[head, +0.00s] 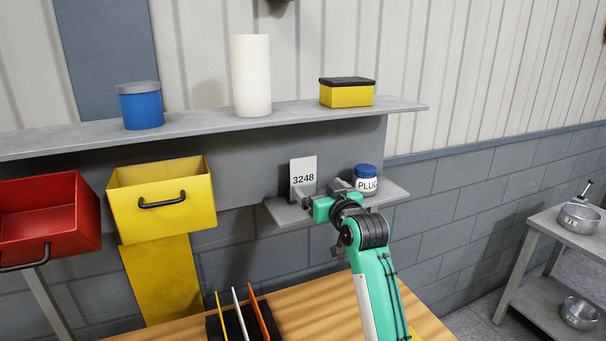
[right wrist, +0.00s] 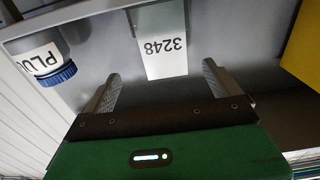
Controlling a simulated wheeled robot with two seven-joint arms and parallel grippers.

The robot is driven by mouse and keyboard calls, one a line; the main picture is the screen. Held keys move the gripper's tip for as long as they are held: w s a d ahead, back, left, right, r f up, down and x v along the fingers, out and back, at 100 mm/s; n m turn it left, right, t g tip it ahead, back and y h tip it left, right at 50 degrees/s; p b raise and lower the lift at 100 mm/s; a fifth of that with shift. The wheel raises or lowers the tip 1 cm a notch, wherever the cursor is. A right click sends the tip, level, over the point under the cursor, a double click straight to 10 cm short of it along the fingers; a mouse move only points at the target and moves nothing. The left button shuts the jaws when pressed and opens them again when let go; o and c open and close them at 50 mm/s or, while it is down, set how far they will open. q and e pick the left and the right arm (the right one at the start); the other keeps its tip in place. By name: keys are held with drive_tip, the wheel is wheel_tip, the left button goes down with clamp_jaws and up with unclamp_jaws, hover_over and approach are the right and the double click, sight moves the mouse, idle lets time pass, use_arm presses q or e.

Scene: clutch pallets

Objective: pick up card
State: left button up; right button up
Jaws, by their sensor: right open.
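A white card (head: 303,169) marked 3248 stands upright on a small grey ledge (head: 283,212) under the long shelf. My right gripper (head: 316,188) is open and empty in front of the card. In the head view one finger overlaps the card's lower edge. In the right wrist view the card (right wrist: 162,45) appears upside down, lined up between the two spread fingers of my right gripper (right wrist: 160,84) and beyond their tips. My left gripper is not in view.
A jar labelled PLUG (head: 367,180) with a blue lid stands right of the card on the ledge. The long shelf (head: 200,122) overhangs, holding a blue tin (head: 141,108), white cylinder (head: 251,76) and yellow box (head: 346,95). A yellow bin (head: 160,205) hangs at left.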

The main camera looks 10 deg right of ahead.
sight(304, 175)
drive_tip(key=shift+w+a, duration=0.15)
drive_tip(key=shift+w, duration=0.55)
drive_tip(key=shift+w+f, duration=0.1)
drive_tip(key=shift+w, duration=0.25)
drive_tip(key=shift+w+a+r+p, duration=0.35)
drive_tip(key=shift+w+p, duration=0.2)
drive_tip(key=shift+p, duration=0.2)
drive_tip(key=w+p, duration=0.1)
drive_tip(key=w+a+p, duration=0.1)
drive_tip(key=w, duration=0.1)
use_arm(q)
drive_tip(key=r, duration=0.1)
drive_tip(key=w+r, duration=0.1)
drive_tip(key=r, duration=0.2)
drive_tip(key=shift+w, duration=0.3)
use_arm(e)
drive_tip(key=shift+w+f, duration=0.2)
drive_tip(key=shift+w, duration=0.25)
drive_tip(key=shift+c, duration=0.2)
drive_tip(key=c, duration=1.3)
